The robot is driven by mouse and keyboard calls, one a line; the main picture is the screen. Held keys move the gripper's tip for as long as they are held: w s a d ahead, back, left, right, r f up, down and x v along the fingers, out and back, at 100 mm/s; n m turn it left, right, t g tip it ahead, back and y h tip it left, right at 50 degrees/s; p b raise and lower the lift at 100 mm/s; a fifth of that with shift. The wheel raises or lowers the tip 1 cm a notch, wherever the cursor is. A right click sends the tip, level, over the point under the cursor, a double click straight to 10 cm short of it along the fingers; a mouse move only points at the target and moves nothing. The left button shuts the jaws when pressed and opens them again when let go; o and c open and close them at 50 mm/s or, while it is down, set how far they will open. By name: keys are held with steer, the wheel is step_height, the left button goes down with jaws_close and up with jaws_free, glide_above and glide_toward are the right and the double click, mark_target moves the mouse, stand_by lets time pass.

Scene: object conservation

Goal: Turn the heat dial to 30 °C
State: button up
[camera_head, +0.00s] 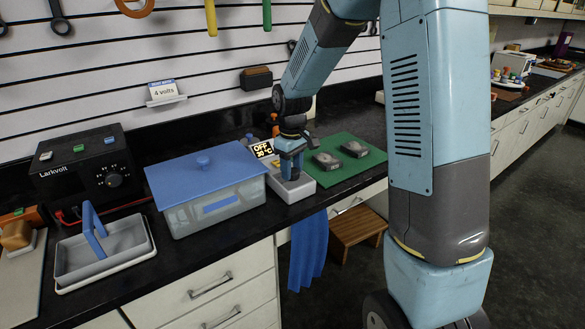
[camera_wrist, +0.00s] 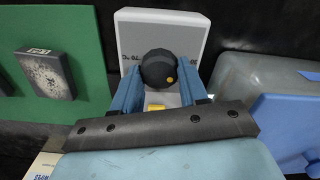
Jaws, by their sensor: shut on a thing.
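My gripper (camera_head: 291,170) points down over the box. Its blue fingers (camera_wrist: 158,80) are shut on the dial, one on each side.
A clear bin with a blue lid (camera_head: 205,172) stands close left of the heater. A green mat (camera_head: 345,158) with two grey blocks lies close right. A blue cloth (camera_head: 308,250) hangs at the counter front. A Larkvolt power supply (camera_head: 85,165) and a grey tray (camera_head: 103,256) are further left.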

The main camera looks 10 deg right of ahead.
steer(key=n, duration=0.6)
steer(key=shift+w+r, duration=0.15)
stand_by(0.3)
steer(key=o, duration=1.1)
steer(key=shift+c, duration=0.2)
step_height(320, 180, up, 14)
steer(key=shift+f, duration=0.25)
